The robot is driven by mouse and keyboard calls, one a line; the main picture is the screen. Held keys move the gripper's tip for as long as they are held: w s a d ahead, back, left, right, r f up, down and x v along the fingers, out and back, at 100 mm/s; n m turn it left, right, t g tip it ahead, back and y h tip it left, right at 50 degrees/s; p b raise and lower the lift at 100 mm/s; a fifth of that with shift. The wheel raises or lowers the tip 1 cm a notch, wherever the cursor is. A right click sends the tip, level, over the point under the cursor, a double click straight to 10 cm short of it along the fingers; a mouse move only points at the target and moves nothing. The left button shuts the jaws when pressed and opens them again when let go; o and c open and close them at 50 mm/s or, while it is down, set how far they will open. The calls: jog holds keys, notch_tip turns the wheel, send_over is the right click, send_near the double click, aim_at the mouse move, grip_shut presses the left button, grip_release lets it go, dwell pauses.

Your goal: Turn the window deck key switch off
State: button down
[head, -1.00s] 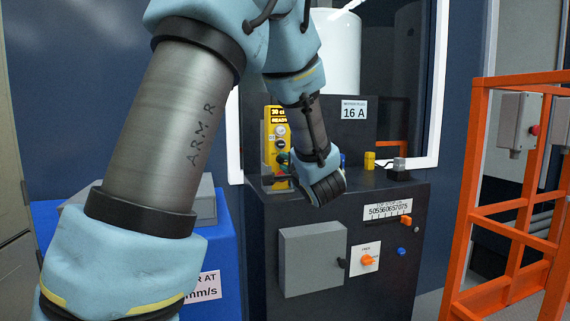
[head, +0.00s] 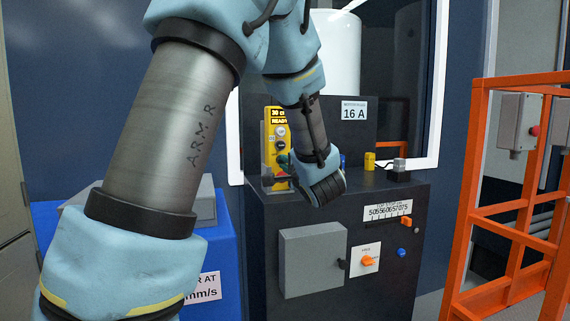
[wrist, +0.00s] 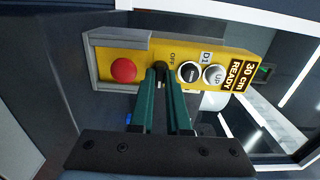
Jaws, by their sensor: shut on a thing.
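The yellow deck control box (head: 270,125) stands on the dark cabinet by the window. Its sign reads 30 cm READY. In the wrist view the box (wrist: 200,46) lies sideways, with a red button (wrist: 123,69), a dark key switch (wrist: 160,67), and black and white buttons. The word OFF shows beside the switch. My gripper (wrist: 164,82) has its green fingers right at the key switch and is shut on its key, a bit of metal showing between them. The fingers cover most of the key, so I cannot tell its setting. The head view mostly hides the fingertips.
The dark cabinet (head: 370,215) carries a grey box (head: 312,260), an orange knob (head: 368,260) and a blue button (head: 401,251). A yellow item (head: 369,161) and a grey item stand on top. An orange frame (head: 470,190) stands at the right.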

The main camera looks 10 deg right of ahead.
jog(key=n+p, duration=0.1)
jog(key=n, duration=0.3)
jog(key=shift+n, duration=0.4)
jog(key=n, duration=0.5)
jog(key=shift+f, duration=0.1)
jog(key=n+b, duration=0.2)
jog(key=n, duration=0.2)
jog(key=shift+n+b, duration=0.95)
jog(key=shift+n, duration=1.05)
jog(key=c, duration=1.2)
grip_release()
jog(key=shift+o, duration=0.2)
